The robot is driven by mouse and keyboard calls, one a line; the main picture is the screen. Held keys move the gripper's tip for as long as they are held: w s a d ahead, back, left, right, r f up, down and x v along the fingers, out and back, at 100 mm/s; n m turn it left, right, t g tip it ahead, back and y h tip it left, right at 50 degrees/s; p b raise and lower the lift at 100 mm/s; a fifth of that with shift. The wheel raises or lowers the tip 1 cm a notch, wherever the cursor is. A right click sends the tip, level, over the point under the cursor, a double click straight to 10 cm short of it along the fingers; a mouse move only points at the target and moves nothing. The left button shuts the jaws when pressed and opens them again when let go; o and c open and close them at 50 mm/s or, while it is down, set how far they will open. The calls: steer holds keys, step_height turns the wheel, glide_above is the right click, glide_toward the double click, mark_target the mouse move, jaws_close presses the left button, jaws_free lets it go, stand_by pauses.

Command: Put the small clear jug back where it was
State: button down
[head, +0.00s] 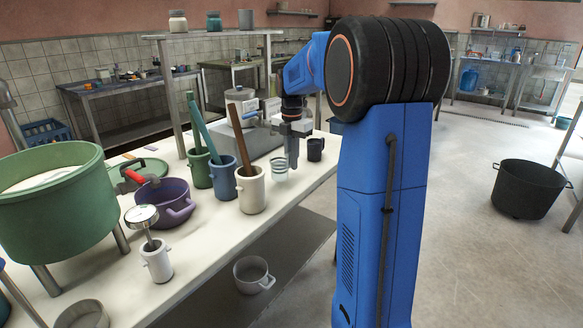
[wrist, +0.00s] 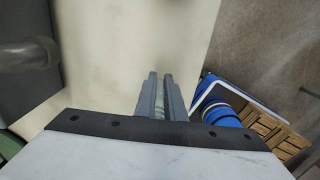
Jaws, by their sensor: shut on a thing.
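The small clear jug (head: 280,170), glassy with faint greenish bands, shows at the front of my gripper (head: 292,160) over the right part of the long counter. My gripper points down and is shut on the jug. In the wrist view, a narrow pale sliver of the jug (wrist: 160,106) shows between the two close fingers (wrist: 160,82); the rest of it is hidden. I cannot tell whether the jug's base touches the counter.
A small dark cup (head: 315,149) stands just right of my gripper. A white pot (head: 250,190), blue pot (head: 222,178) and green pot (head: 199,168) with sticks stand to the left. A grey machine (head: 250,140) is behind. Bare counter (head: 222,235) lies in front.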

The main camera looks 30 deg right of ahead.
steer(key=shift+f, duration=1.25)
steer(key=c, duration=1.8)
jaws_free()
steer(key=shift+f, duration=0.15)
steer(key=shift+c, duration=0.2)
step_height(320, 180, up, 12)
steer(key=shift+f, duration=0.25)
steer(key=shift+r, duration=0.45)
